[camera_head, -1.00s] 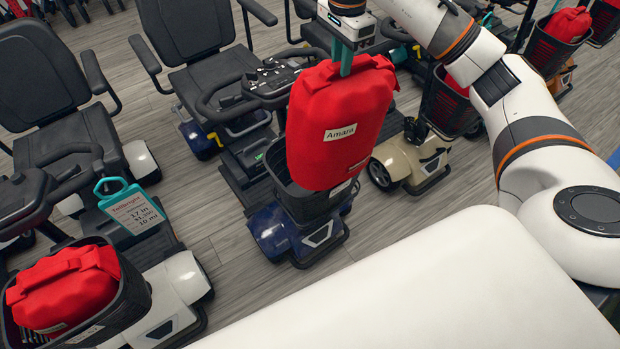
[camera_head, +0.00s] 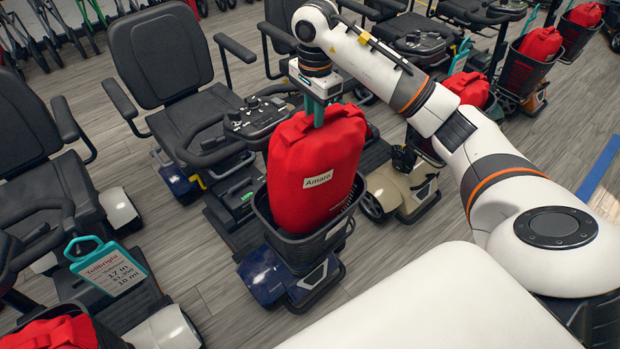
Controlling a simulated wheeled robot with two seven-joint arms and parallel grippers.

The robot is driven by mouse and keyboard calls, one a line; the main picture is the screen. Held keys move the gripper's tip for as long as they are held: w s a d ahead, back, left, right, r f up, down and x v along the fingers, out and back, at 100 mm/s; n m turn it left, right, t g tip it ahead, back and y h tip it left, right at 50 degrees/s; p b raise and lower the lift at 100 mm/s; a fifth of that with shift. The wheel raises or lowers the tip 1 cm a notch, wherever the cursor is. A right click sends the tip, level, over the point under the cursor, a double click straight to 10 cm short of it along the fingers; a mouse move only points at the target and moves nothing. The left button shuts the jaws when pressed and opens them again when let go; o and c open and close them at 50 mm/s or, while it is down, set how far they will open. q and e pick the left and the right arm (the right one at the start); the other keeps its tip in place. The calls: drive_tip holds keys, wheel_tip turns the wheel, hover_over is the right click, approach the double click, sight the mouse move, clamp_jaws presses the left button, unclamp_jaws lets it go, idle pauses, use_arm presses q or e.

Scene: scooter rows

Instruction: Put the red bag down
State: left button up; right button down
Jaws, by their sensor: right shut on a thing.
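The red bag (camera_head: 312,172) with a white "Amara" label is upright, its lower part inside the black front basket (camera_head: 302,246) of the blue scooter (camera_head: 268,278). My right gripper (camera_head: 318,112) is above the bag, its teal fingers shut on the bag's top. The bag hides the inside of the basket, so I cannot tell whether it touches the bottom. My left gripper is not in view.
Another red bag (camera_head: 48,333) sits in a basket at the lower left, near a teal-framed price tag (camera_head: 106,268). A beige scooter (camera_head: 400,192) stands close on the right. Grey floor (camera_head: 215,285) is clear between scooters.

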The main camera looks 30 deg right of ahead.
wheel_tip(320, 180, down, 16)
drive_tip(key=p, duration=0.3)
drive_tip(key=shift+s, duration=0.15)
drive_tip(key=shift+f, duration=0.15)
drive_tip(key=c, duration=1.3)
unclamp_jaws()
wheel_tip(320, 180, up, 12)
drive_tip(key=b, duration=0.2)
drive_tip(key=shift+b, duration=0.3)
